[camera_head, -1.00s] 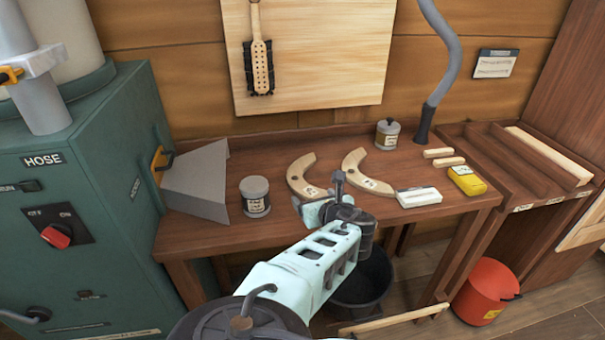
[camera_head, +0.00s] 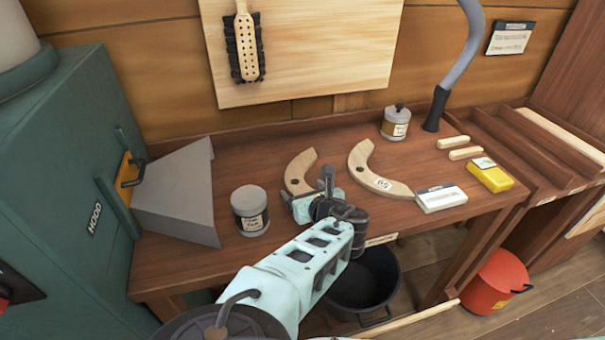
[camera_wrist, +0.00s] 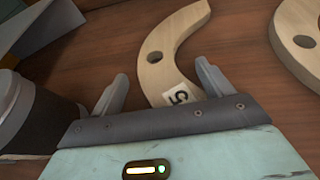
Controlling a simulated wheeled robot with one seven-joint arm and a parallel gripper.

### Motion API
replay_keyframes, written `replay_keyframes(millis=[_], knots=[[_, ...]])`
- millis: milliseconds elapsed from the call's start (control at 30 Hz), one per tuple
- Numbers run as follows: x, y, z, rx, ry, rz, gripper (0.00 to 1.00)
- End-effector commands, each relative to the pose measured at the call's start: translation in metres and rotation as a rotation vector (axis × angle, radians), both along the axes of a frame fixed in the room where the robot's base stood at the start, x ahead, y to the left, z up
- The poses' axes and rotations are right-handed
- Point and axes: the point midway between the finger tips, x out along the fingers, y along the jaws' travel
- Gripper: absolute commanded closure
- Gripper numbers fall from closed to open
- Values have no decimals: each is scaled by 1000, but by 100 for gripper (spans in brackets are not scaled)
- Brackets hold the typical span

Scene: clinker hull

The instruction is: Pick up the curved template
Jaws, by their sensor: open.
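Two pale wooden curved templates lie flat on the brown bench. The left one (camera_head: 299,165) shows a dark hole, and my gripper hides its near end in the head view. The right one (camera_head: 366,165) has a label on its near arm. My gripper (camera_head: 309,187) is open and empty over the near end of the left template. In the wrist view the left template (camera_wrist: 154,76) runs between my two spread fingers (camera_wrist: 162,87), its numbered label close to the palm. The right template (camera_wrist: 285,30) shows at the upper right, outside the fingers. Whether my fingers touch anything cannot be told.
A grey labelled tin (camera_head: 250,222) stands left of my gripper, beyond it a grey hood (camera_head: 180,192). A white box (camera_head: 440,198), a yellow box (camera_head: 490,175) and a lidded tin (camera_head: 396,125) stand to the right. A hose (camera_head: 461,70) rises at the back.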

Motion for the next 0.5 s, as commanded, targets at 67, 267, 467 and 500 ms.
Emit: replay_keyframes(millis=[67,267,467,500], knots=[[-2,0,-3,1,0,2,21],[-3,0,-3,1,0,2,21],[-3,0,-3,0,1,2,68],[-3,0,-3,0,1,2,73]])
